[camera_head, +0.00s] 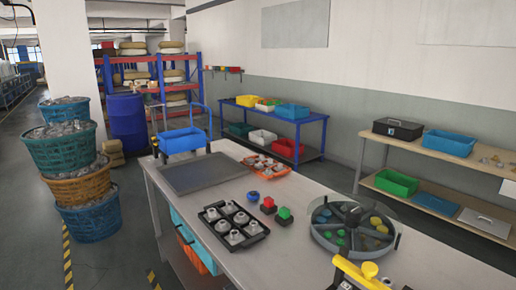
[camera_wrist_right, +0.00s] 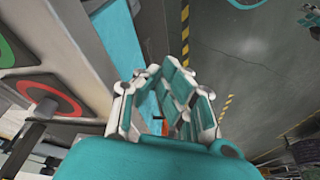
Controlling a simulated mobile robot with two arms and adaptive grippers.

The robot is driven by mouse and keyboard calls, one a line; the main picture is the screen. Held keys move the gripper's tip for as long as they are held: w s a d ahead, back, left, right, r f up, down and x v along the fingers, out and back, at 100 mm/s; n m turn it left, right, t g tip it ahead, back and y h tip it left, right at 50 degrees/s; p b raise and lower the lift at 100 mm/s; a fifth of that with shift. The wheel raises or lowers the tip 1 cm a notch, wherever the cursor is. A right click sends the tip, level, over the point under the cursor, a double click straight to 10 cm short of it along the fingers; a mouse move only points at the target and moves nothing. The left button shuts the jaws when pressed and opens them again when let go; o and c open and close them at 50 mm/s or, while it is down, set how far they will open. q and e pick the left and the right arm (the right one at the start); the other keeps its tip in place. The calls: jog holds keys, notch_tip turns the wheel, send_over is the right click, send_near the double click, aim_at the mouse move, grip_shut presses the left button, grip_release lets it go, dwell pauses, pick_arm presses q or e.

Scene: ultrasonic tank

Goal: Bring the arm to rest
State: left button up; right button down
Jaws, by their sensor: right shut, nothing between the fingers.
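My right gripper (camera_wrist_right: 168,90) shows in the middle of the right wrist view, with teal pads and pale linkages. Its fingers are together and hold nothing. I cannot make out either gripper in the head view. My left gripper is out of view.
The grey workbench (camera_head: 165,189) carries a black tray of metal parts (camera_head: 234,223), a round divided tray (camera_head: 353,225), an orange tray (camera_head: 266,166) and a dark flat panel (camera_head: 195,172). Stacked baskets (camera_head: 88,221) stand left. Striped tape (camera_wrist_right: 185,30) marks open floor.

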jog(key=s+d+f+g, duration=0.1)
jog(key=s+f, duration=0.2)
jog(key=f, duration=2.5)
jog(key=s+d+f+g, duration=0.1)
jog(key=s+d+f, duration=0.2)
jog(key=s+f, duration=1.2)
jog(key=shift+s+g+h+b, duration=0.3)
jog(key=shift+s+b, duration=0.1)
jog(key=shift+s, duration=0.2)
